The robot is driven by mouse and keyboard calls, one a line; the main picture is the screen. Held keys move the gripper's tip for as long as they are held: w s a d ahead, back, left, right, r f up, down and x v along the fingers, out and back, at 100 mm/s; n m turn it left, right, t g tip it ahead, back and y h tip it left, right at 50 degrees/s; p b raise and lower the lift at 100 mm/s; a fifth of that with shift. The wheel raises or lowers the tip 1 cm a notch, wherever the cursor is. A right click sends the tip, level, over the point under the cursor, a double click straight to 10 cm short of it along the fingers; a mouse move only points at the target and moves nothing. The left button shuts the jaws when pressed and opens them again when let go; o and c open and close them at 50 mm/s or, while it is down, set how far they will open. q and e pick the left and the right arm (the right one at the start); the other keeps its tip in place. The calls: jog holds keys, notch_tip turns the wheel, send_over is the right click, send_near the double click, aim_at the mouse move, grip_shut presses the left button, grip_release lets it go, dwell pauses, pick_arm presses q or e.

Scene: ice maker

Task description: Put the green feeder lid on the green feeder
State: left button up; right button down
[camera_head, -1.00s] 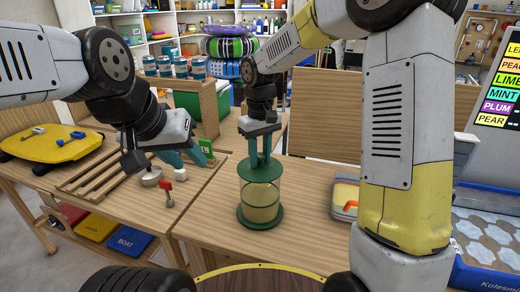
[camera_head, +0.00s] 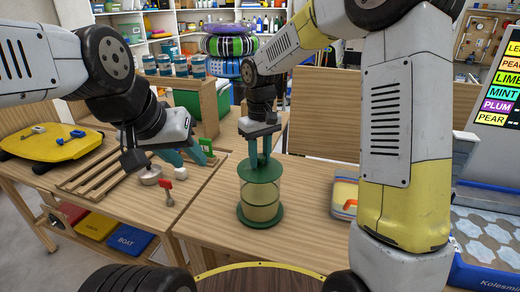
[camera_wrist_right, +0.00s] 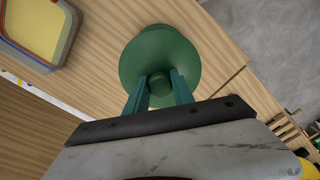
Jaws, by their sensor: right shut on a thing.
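The green feeder (camera_head: 260,209) stands upright on the wooden table, a clear cylinder with tan contents and a wide green base. The green feeder lid (camera_head: 260,169) is at its top, level and in line with it; I cannot tell whether it is fully seated. In the right wrist view the lid (camera_wrist_right: 158,55) shows as a green disc with a round knob. My right gripper (camera_head: 259,157) is shut on the lid's knob from above, one finger on each side. My left gripper (camera_head: 185,155) is over the slatted rack, its fingers apart and empty.
A slatted wooden rack (camera_head: 95,178) lies to the left, with a small metal bowl (camera_head: 150,175) and a red-handled item (camera_head: 167,190) near it. A tray with yellow contents (camera_head: 344,195) is right of the feeder. A yellow board (camera_head: 45,143) lies far left.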

jog(key=shift+f, duration=0.1)
jog(key=c, duration=1)
grip_release()
notch_tip(320, 180, up, 8)
jog(key=shift+f, duration=0.25)
jog(key=shift+r, duration=0.1)
